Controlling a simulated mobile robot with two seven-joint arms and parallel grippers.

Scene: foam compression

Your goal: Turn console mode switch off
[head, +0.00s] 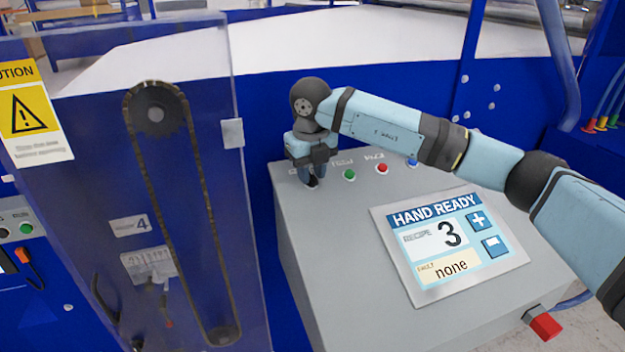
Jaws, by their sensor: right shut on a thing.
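The grey console (335,260) stands in the middle of the head view. Its screen (455,240) reads "HAND READY", recipe 3, fault none. My right gripper (312,180) points down at the far left of the console top, shut on the mode switch, a small dark knob. The gripper covers most of the knob, so its setting cannot be read. My left gripper does not show.
Green (349,174), red (382,168) and blue (412,161) buttons sit in a row right of the gripper. A red switch (545,325) sticks out at the console's front right. A clear guard panel (90,200) with a chain drive behind it stands at left.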

